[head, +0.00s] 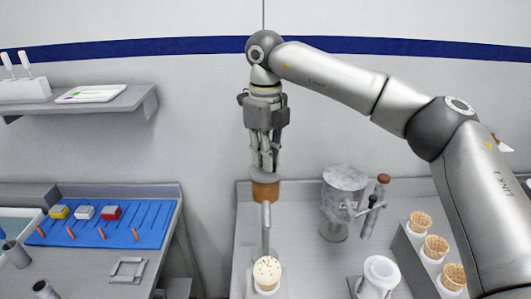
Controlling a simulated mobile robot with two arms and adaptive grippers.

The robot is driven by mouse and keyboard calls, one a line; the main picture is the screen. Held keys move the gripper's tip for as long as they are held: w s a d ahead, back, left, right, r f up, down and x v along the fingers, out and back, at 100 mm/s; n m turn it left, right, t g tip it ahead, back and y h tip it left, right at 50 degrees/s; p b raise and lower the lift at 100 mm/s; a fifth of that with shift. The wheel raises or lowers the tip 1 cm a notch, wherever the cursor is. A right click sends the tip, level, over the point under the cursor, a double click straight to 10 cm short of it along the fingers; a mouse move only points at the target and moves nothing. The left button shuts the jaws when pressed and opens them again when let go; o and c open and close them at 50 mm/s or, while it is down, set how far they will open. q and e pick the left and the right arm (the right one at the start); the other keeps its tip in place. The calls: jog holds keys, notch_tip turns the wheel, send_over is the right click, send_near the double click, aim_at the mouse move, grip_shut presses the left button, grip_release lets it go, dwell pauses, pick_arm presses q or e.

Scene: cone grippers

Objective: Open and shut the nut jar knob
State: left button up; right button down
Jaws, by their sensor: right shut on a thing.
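The nut jar (265,191) is a small brown container with a grey rim, on a slim grey stand. It stands near the left side of the right-hand counter. My right gripper (265,167) points straight down over the jar, its fingers shut on the knob at its top. The knob itself is hidden between the fingers. Under the jar stands a cone with a pale, speckled scoop (267,270). I cannot tell whether the jar's outlet is open. My left gripper is not in view.
A clear dispenser (344,186) with a brown-topped lever stands right of the jar. A white container (379,274) and a rack of waffle cones (435,246) are nearer right. A blue mat (105,222) lies on the separate left counter. A wall shelf (125,102) hangs upper left.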

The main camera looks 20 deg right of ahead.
jog(key=n+p, duration=0.1)
jog(key=n, duration=0.3)
jog(key=shift+r+n, duration=0.15)
jog(key=shift+n, duration=1.75)
jog(key=c, duration=1.6)
grip_release()
jog(key=shift+o, duration=0.2)
jog(key=shift+r, duration=0.15)
notch_tip(320, 180, up, 12)
jog(key=shift+f, duration=0.2)
